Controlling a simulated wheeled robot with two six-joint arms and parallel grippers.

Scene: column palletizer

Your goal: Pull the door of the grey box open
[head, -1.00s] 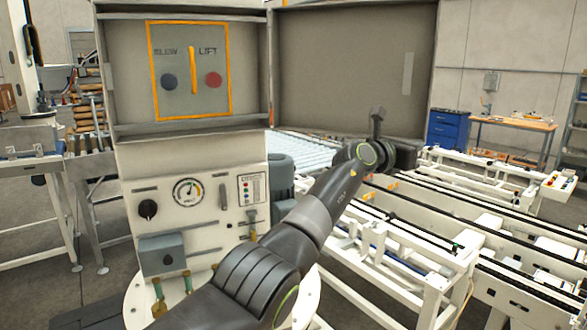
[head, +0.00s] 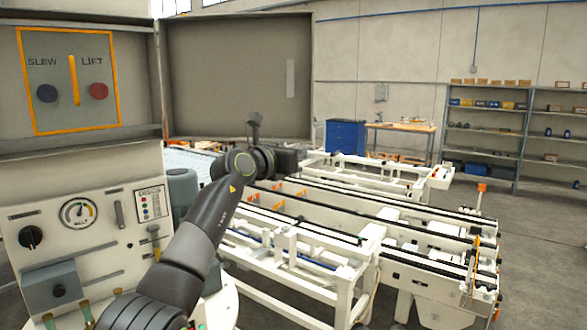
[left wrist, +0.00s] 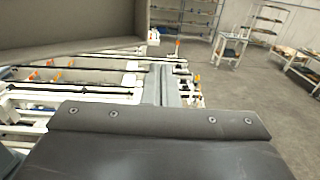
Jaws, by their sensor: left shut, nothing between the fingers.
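The grey box (head: 152,60) is at the upper left of the head view. Its door (head: 230,70) stands wide open, swung out to the right of the box. Inside is a panel (head: 40,100) with an orange frame, "SLEW" and "LIFT" labels, a dark button and a red button. My left gripper (head: 303,160) is just below the door's lower right part in the head view, its fingers hardly visible. In the left wrist view the fingers (left wrist: 166,85) are shut and empty, right of the door (left wrist: 70,25) and apart from it in the picture. My right gripper is out of view.
Below the box is a white control cabinet (head: 100,205) with a gauge, knob and levers. White conveyor frames (head: 300,235) fill the middle and right. A blue drawer unit (head: 345,136), a workbench (head: 400,127) and shelves (head: 485,120) stand farther back. Open floor lies at the right.

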